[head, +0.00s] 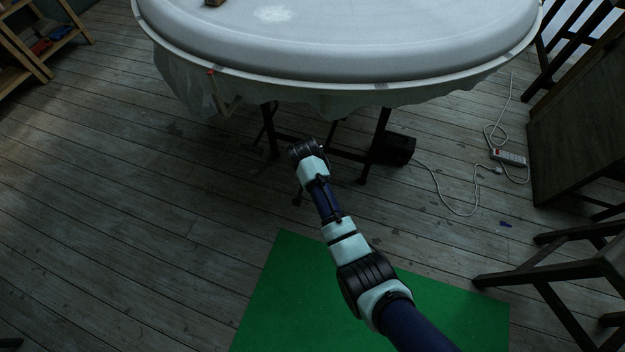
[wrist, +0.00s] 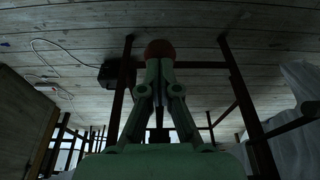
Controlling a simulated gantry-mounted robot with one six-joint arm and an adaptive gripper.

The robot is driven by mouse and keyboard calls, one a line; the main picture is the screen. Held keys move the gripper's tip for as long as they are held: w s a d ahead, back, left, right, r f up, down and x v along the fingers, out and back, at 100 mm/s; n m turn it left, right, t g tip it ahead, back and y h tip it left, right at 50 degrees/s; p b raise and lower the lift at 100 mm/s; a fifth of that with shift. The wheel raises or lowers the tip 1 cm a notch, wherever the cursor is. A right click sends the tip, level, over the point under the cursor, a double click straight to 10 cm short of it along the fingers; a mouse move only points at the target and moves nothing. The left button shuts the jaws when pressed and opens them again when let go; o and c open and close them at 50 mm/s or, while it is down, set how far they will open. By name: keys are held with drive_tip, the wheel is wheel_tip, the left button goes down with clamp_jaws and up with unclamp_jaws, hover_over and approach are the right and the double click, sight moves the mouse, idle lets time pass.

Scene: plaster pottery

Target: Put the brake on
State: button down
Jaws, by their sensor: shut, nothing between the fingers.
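My gripper (wrist: 159,70) is shut and empty in the wrist view, its two pale green fingers meeting at the tips. A round red-brown knob (wrist: 160,48) shows right at the fingertips; I cannot tell whether they touch it. It may be part of the brake, but this is not clear. In the head view my arm reaches to the dark stand (head: 382,140) under the large round pale wheel table (head: 330,60), and my wrist hides the gripper. A small red-tipped piece (head: 211,73) sits at the table's left rim.
A dark box (head: 398,148) stands by the stand's right leg, with a white cable and power strip (head: 508,157) further right. Dark wooden furniture (head: 585,255) is at the right. A green mat (head: 270,300) lies in front.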

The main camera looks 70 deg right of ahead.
drive_tip(key=x, duration=0.1)
drive_tip(key=b+x, duration=0.1)
drive_tip(key=x, duration=0.1)
drive_tip(key=shift+s+a+f, duration=0.1)
drive_tip(key=shift+a+f, duration=0.15)
drive_tip(key=shift+a, duration=0.1)
drive_tip(key=shift+a+r+p, duration=0.1)
drive_tip(key=shift+r+p, duration=0.25)
drive_tip(key=shift+r, duration=0.1)
drive_tip(key=a+p, duration=0.2)
drive_tip(key=p, duration=0.1)
drive_tip(key=shift+s+a+r, duration=0.1)
drive_tip(key=shift+a+r, duration=0.2)
drive_tip(key=shift+a, duration=0.05)
drive_tip(key=shift+r, duration=0.1)
drive_tip(key=v, duration=1.2)
drive_tip(key=shift+a, duration=0.1)
